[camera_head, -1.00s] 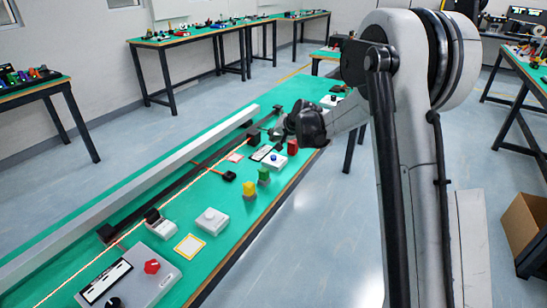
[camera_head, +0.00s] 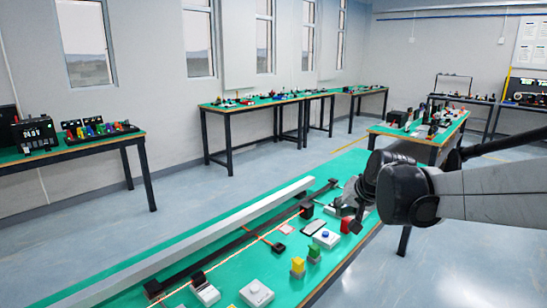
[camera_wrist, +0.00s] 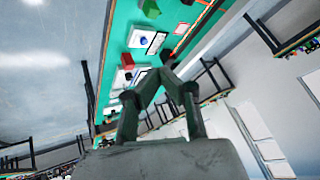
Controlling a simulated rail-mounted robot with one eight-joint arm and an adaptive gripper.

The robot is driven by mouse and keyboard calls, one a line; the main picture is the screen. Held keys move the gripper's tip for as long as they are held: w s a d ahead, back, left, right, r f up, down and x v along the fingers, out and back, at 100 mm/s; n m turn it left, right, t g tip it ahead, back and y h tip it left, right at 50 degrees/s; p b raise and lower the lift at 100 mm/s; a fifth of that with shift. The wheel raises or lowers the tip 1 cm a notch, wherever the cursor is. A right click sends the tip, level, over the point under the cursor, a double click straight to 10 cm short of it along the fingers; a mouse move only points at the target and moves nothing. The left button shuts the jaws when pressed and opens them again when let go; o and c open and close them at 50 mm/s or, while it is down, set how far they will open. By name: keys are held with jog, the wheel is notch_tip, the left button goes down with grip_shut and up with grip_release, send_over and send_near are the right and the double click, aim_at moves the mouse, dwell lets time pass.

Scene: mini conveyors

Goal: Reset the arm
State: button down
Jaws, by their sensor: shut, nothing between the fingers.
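My gripper (camera_head: 350,206) hangs over the far part of the near green conveyor table (camera_head: 140,283). In the wrist view its two fingers (camera_wrist: 160,74) meet at the tips and hold nothing. My arm comes in from the right edge of the head view, its forearm lying almost level. In the head view the gripper partly hides the devices at the table's far end. It looks raised above the table, and no contact shows.
On the near table are a red block (camera_head: 351,225), a yellow block (camera_head: 297,267), a green block (camera_head: 314,254) and a white button box (camera_head: 257,293). A long grey rail (camera_head: 200,242) runs along it. Other tables stand behind; floor at right is clear.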

jog(key=s+d+f+n+h, duration=0.1)
jog(key=s+f+n+h, duration=0.1)
jog(key=s, duration=2.8)
jog(key=shift+d+f+n+g+p, duration=0.15)
jog(key=shift+f+n+g+p, duration=0.15)
jog(key=shift+p, duration=0.1)
